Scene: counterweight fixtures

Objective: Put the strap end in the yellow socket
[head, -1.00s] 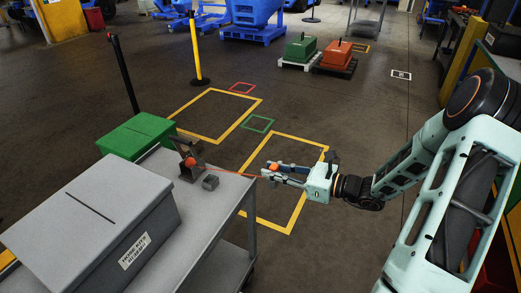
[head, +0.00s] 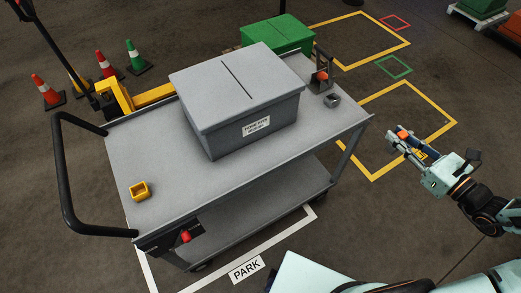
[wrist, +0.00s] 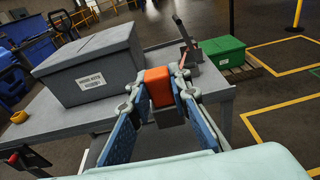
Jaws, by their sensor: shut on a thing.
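The yellow socket (head: 140,191) is a small open-topped square block near the handle end of the grey cart top (head: 150,150). It also shows at the left edge of the wrist view (wrist: 18,117). My gripper (head: 402,139) is off the cart's right side, far from the socket. It is shut on the orange strap end (wrist: 158,86), which sits between the fingertips in the wrist view. A dark upright bracket with an orange-red part (head: 321,77) stands at the cart's far right corner. I cannot make out the strap between bracket and gripper now.
A large grey lidded box (head: 240,100) fills the cart's middle. A small grey block (head: 332,100) stands near the bracket. A black handle (head: 62,180) rises at the cart's left end. A green box (head: 278,35) stands behind; cones (head: 46,92) stand beyond the left end.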

